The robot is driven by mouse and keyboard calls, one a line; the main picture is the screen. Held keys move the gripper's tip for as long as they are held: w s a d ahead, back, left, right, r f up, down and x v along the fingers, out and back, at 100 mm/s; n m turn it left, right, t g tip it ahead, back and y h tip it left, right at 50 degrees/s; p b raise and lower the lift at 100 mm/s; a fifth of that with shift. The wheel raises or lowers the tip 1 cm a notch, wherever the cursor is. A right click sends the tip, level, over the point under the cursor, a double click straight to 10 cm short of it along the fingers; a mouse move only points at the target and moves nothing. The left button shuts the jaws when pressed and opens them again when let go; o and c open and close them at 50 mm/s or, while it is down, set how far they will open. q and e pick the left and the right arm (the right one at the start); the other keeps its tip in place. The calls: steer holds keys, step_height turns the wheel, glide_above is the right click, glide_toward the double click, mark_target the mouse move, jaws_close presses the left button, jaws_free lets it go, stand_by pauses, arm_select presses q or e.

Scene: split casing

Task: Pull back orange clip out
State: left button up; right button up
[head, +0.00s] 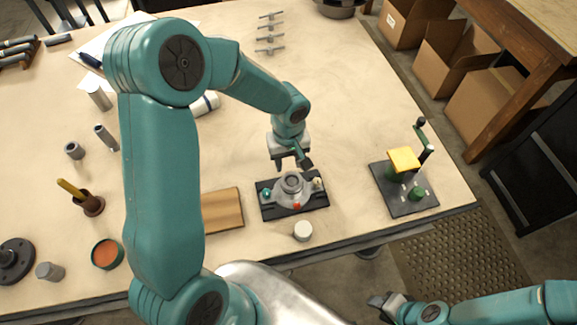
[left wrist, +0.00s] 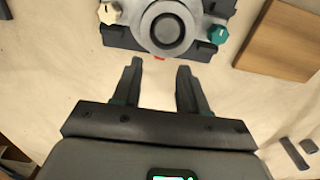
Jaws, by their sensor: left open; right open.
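The grey split casing (head: 291,190) sits on a black base (head: 268,211), with a teal knob (head: 266,194) on its left and a cream knob (head: 318,183) on its right. A red-orange clip (head: 297,205) shows at its front edge. In the left wrist view, a small bit of the back orange clip (left wrist: 160,58) shows at the casing's near edge. My left gripper (head: 293,165) is open and empty just behind the casing. Its fingertips (left wrist: 160,70) lie either side of the clip in that view, apart from it. My right gripper (head: 376,302) is open and empty off the table's front.
A wooden block (head: 222,209) lies left of the casing and a white round cap (head: 303,231) in front. A dark stand with a yellow pad (head: 404,160) is to the right. Bare table lies behind and right of my left gripper.

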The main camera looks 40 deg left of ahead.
arm_select(q)
step_height(320, 180, down, 4)
steer(key=shift+w+a+f, duration=0.1)
steer(key=shift+a+f, duration=0.05)
steer(key=shift+f, duration=0.15)
steer(key=shift+s+d+r, duration=0.1)
steer(key=shift+s+d, duration=0.1)
steer(key=shift+w+a, duration=0.1)
steer(key=shift+w, duration=0.05)
jaws_close()
steer(key=shift+w+a+f, duration=0.1)
steer(key=shift+f, duration=0.1)
steer(key=shift+w+a+f+b, duration=0.1)
steer(key=shift+w+a+b, duration=0.25)
steer(key=shift+b, duration=0.3)
steer(key=shift+w+a, duration=0.1)
steer(key=shift+a, duration=0.05)
steer(key=shift+r, duration=0.3)
jaws_free()
steer(key=shift+a+f, duration=0.1)
